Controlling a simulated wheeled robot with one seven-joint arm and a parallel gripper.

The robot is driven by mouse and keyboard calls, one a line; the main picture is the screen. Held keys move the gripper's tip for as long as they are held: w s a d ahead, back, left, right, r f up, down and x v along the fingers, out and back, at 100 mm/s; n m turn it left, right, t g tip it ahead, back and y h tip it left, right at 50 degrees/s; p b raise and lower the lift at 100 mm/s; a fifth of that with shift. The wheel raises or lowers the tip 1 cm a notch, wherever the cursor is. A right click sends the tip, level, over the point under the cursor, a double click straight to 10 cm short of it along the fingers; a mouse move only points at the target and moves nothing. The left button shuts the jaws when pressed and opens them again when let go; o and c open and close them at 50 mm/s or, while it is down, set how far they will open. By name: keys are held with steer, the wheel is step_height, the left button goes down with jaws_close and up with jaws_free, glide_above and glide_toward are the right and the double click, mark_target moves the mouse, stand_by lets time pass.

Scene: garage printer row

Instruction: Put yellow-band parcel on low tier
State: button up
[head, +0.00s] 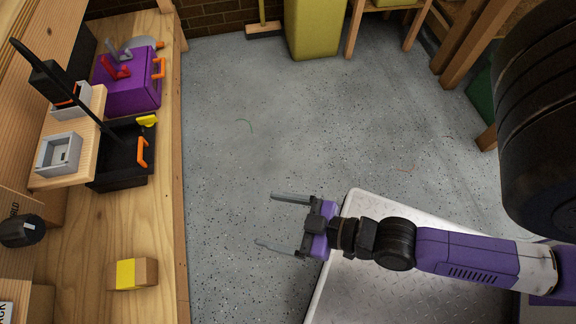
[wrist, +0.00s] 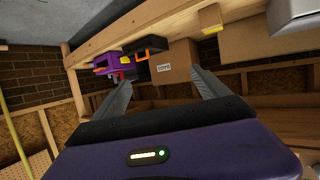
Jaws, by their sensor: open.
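The yellow-band parcel (head: 145,272) is a small brown box with a yellow band, lying on the wooden bench at lower left in the head view. It also appears near the top of the wrist view (wrist: 211,19). My gripper (head: 265,219) is open and empty, over the floor right of the bench, its fingers pointing left. It is well apart from the parcel. In the wrist view its two fingers (wrist: 160,82) are spread. A small raised wooden shelf (head: 84,165) stands on the bench; I cannot tell whether it is the low tier.
Grey trays (head: 58,155) sit on the raised shelf. A black open toolbox (head: 110,175) and a purple toolbox (head: 127,90) stand beside it. A black headset-like object (head: 20,230) is at the left edge. Bench space around the parcel is clear. The floor (head: 230,130) is open.

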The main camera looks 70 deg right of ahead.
steer(key=s+d+r+m+h, duration=0.1)
steer(key=s+r, duration=0.5)
steer(key=r, duration=0.5)
steer(key=shift+d+r+t, duration=0.3)
steer(key=shift+d+t, duration=0.1)
step_height(320, 180, up, 31)
steer(key=p, duration=3.1)
